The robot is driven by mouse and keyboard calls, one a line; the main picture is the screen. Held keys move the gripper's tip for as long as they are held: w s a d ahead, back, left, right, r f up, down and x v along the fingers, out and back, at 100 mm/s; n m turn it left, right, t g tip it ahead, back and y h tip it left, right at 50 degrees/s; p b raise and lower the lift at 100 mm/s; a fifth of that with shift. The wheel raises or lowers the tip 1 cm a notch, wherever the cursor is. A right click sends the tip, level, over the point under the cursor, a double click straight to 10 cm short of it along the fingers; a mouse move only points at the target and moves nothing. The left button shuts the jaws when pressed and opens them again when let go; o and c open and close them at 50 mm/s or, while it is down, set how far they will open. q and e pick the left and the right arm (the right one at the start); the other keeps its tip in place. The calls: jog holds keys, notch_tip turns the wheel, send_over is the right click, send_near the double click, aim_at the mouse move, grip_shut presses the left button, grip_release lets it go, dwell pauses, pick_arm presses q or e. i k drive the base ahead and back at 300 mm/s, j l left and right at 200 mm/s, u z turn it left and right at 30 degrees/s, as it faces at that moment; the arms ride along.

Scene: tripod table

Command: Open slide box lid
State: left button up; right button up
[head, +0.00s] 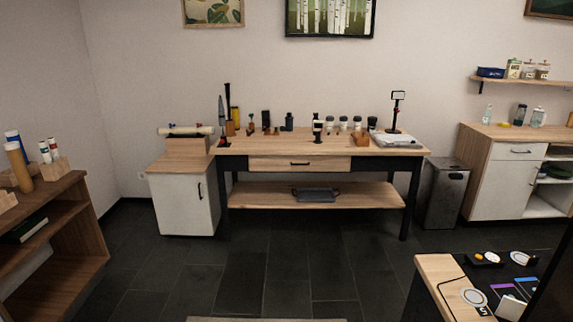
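I cannot make out for certain which object is the slide box; things on the far worktable (240,150) are small at this distance. A small brown wooden piece (361,139) stands on the worktable's right part. A flat grey-white item (398,141) lies to its right, beside a dark stand with a framed head (397,110). Several dark bottles and jars, such as a dark bottle (289,122), stand along the back. Neither of my grippers shows in the head view.
Open dark floor (285,270) lies before the worktable. A white cabinet (184,204) stands left of it, a grey bin (444,195) right. A wooden shelf unit (60,235) is at the left edge. A low table (437,268) with small items is at the lower right.

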aim_at(360, 137)
jog(key=i+z, duration=0.1)
jog(key=i, duration=0.7)
jog(key=i+j+z, duration=0.1)
jog(key=i, duration=0.7)
jog(key=i+j+z, duration=0.1)
jog(key=i, duration=0.65)
jog(key=i+l+z, duration=0.2)
jog(key=i+z, duration=0.7)
jog(key=i, duration=0.2)
jog(key=i+j+z, duration=0.25)
jog(key=i+z, duration=0.35)
jog(key=i, duration=0.2)
